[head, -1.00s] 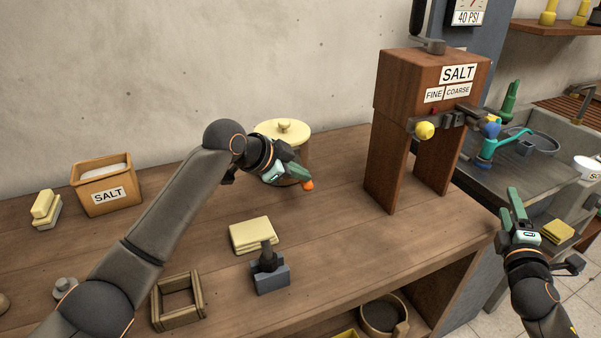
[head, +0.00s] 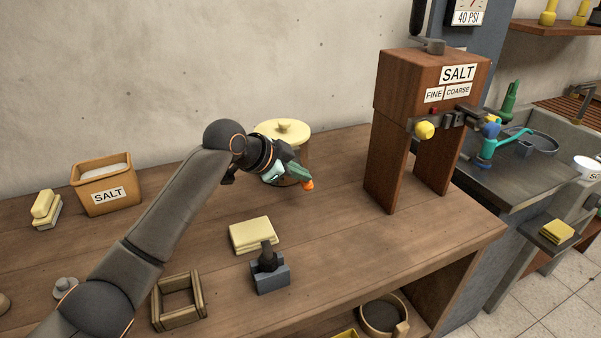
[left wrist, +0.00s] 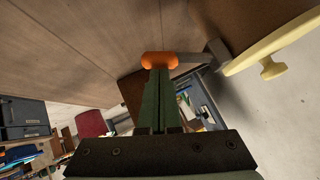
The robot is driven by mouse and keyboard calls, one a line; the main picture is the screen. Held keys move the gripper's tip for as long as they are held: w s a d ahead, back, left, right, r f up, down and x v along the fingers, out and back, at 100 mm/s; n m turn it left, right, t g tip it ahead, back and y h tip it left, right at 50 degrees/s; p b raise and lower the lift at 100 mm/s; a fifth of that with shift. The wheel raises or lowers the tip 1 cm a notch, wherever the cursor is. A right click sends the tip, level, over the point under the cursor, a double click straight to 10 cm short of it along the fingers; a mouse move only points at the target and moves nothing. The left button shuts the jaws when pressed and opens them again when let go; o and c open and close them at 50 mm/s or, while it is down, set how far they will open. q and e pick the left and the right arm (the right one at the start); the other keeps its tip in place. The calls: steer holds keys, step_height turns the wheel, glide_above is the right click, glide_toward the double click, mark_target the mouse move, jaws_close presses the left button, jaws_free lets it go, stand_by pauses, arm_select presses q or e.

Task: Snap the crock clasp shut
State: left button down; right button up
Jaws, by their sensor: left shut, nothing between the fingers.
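The crock (head: 305,150) stands at the back of the bench with its cream lid (head: 283,131) on; my left arm hides much of its front. In the left wrist view its cream lid (left wrist: 270,48) shows at the upper right. A grey clasp lever (left wrist: 195,57) with an orange end (left wrist: 158,60) juts out from beside the lid; the orange end (head: 308,185) also shows in the head view. My left gripper (head: 302,178) is shut and empty, its green fingertips (left wrist: 160,72) right at the orange end; I cannot tell if they touch. My right gripper is out of view.
A wooden salt dispenser (head: 430,85) stands to the right of the crock. A salt box (head: 107,190), cream blocks (head: 252,235), a grey holder (head: 270,278) and a wooden frame (head: 178,302) are on the bench. The bench between crock and dispenser is clear.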

mark_target(295, 204)
arm_select(q)
steer(key=shift+f+m+t, duration=0.8)
steer(key=shift+f+t, duration=0.45)
steer(key=shift+t, duration=0.05)
steer(key=shift+w+f+m+t, duration=0.1)
steer(key=shift+f+m+t, duration=0.45)
steer(key=shift+t, duration=0.15)
steer(key=shift+w+a+f+p, duration=0.1)
steer(key=shift+f+p, duration=0.05)
steer(key=shift+p, duration=0.3)
steer(key=shift+w+f+p, duration=0.3)
steer(key=shift+f+p, duration=0.15)
steer(key=shift+p, duration=0.05)
steer(key=shift+w+a+f, duration=0.1)
steer(key=shift+w+f, duration=0.05)
steer(key=shift+f, duration=0.05)
steer(key=shift+w+a+f+p, duration=0.15)
steer(key=shift+w+f+p, duration=0.25)
steer(key=shift+f+p, duration=0.25)
steer(key=shift+w+a+f, duration=0.1)
steer(key=shift+w+f, duration=0.15)
steer(key=shift+w, duration=0.1)
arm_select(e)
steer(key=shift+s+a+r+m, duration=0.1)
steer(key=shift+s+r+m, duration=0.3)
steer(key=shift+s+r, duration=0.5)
